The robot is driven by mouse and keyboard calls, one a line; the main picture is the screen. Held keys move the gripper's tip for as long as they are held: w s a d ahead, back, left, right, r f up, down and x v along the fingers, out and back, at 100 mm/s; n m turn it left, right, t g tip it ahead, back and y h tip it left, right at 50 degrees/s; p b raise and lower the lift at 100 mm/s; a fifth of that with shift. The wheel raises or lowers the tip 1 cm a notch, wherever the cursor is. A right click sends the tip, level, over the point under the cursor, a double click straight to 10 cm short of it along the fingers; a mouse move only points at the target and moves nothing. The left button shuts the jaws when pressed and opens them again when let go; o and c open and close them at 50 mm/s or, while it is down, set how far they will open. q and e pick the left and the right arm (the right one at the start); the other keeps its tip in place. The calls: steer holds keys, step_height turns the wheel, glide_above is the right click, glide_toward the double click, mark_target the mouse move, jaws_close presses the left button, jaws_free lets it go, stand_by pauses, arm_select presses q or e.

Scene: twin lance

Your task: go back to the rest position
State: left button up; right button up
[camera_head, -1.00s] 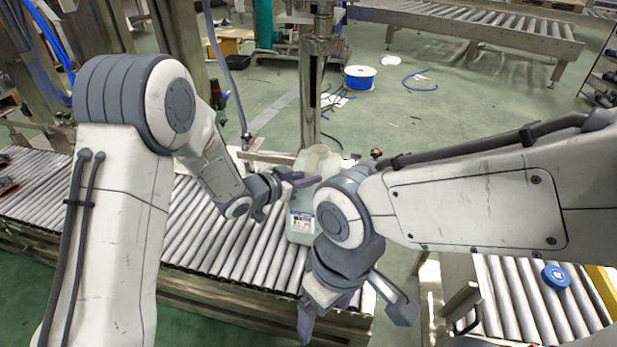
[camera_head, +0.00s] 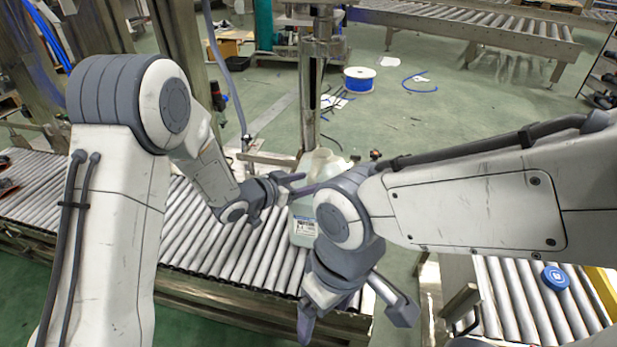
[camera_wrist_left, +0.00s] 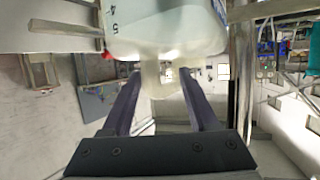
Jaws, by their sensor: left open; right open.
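A translucent white jug (camera_head: 303,205) with a printed label stands on the roller conveyor, partly hidden by my right arm. My left gripper (camera_head: 296,184) is open at the jug's upper part. In the left wrist view, the pale jug (camera_wrist_left: 165,30) fills the top, and its neck or handle part shows between the two open dark fingers (camera_wrist_left: 162,98). I cannot tell whether the fingers touch it. My right gripper (camera_head: 352,313) is open and empty, low in front of the jug, near the conveyor's front edge.
The roller conveyor (camera_head: 225,245) runs below both grippers. A second roller section (camera_head: 508,300) with a blue round cap (camera_head: 555,278) is at lower right. A metal post (camera_head: 312,90) stands behind the jug. A blue and white spool (camera_head: 359,80) lies on open green floor behind.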

arm_select(q)
steer(key=r+p+v, duration=0.1)
steer(key=p+v, duration=0.1)
steer(key=v, duration=0.7)
steer(key=s+a+r+n+g+y, duration=0.15)
steer(key=s+g+y, duration=0.35)
steer(key=s, duration=1)
steer(key=s+a+r+n+g+y, duration=0.15)
steer(key=s+g+y, duration=0.25)
steer(key=s, duration=1.1)
step_height(320, 180, up, 32)
steer(key=p, duration=3.2)
steer(key=shift+w+r, duration=0.15)
steer(key=shift+w, duration=0.1)
